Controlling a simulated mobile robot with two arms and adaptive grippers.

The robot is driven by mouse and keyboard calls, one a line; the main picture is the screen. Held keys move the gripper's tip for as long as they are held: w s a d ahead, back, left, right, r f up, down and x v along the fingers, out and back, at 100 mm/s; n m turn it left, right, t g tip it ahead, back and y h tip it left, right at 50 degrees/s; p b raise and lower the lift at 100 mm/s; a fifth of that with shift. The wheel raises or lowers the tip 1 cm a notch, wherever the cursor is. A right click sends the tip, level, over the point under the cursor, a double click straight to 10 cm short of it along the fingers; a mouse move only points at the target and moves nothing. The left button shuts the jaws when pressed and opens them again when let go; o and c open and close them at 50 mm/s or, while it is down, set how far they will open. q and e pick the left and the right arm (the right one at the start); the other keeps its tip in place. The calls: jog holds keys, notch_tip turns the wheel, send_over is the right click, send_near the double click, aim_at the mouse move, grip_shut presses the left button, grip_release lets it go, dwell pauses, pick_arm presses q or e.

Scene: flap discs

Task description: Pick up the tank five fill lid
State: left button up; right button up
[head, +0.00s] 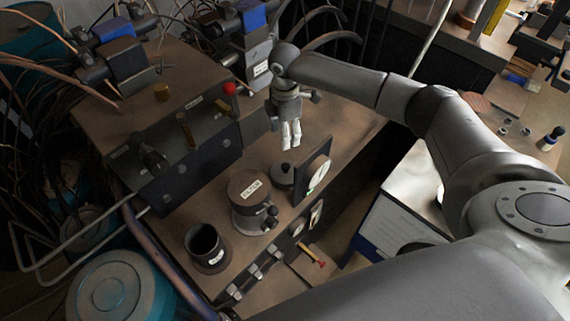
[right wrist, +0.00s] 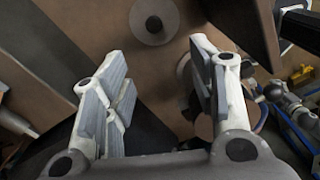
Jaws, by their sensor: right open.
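A small dark round lid with a central knob (head: 283,173) lies on the brown bench top, left of the upright gauge panel; it is likely the fill lid, though no label on it can be read. A matching disc with a dark centre (right wrist: 155,20) shows in the right wrist view, beyond the fingertips. My right gripper (head: 291,137) points down above the bench, slightly beyond the lid and apart from it. In the right wrist view its fingers (right wrist: 156,58) are spread with nothing between them. My left gripper is not in view.
A labelled pot (head: 249,188) and an open dark cup (head: 205,245) stand nearer. The gauge panel (head: 313,172) rises close to the lid's right. A dark box with levers (head: 185,150) stands left. Bare bench lies around the right gripper.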

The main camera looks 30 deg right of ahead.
notch_tip(320, 180, down, 6)
jog(key=b, duration=0.6)
send_over(285, 165)
notch_tip(285, 165, down, 6)
jog(key=shift+f, duration=0.25)
jog(key=shift+s+f+p, duration=0.1)
jog(key=shift+f+p, duration=0.35)
jog(key=shift+f, duration=0.15)
jog(key=shift+f+p, duration=0.35)
jog(key=shift+f, duration=1.75)
grip_shut()
jog(key=shift+r, duration=0.1)
